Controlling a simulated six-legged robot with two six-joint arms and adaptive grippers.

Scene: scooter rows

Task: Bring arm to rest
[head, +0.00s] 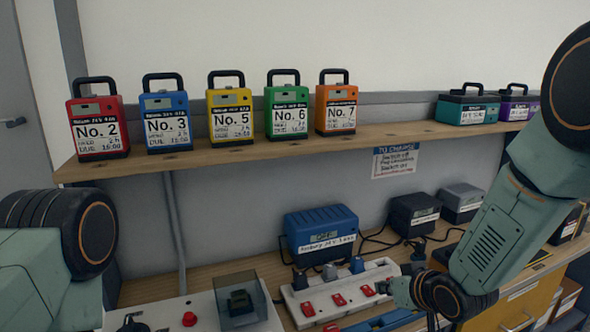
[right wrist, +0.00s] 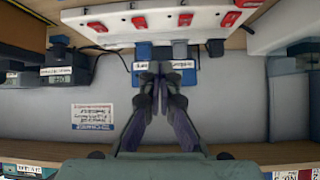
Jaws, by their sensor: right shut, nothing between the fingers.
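My right arm (head: 505,225) reaches down from the right edge in the head view, green with dark joints. Its gripper (head: 387,287) is beside the right end of the white power strip (head: 310,294), low over the bench. In the right wrist view the gripper (right wrist: 160,72) has its dark fingers together with nothing held. The power strip (right wrist: 130,24), with red switches and plugs, lies beyond the fingertips there. I cannot tell whether they touch it. My left arm (head: 55,245) shows only as a green link and dark joint at the left; its gripper is out of view.
The upper shelf (head: 225,158) holds several numbered coloured packs, with teal (head: 468,105) and purple (head: 517,105) ones at the right. A blue charger (head: 320,235) and dark chargers (head: 413,213) with cables stand on the bench. A clear-covered box (head: 240,300) is at the front.

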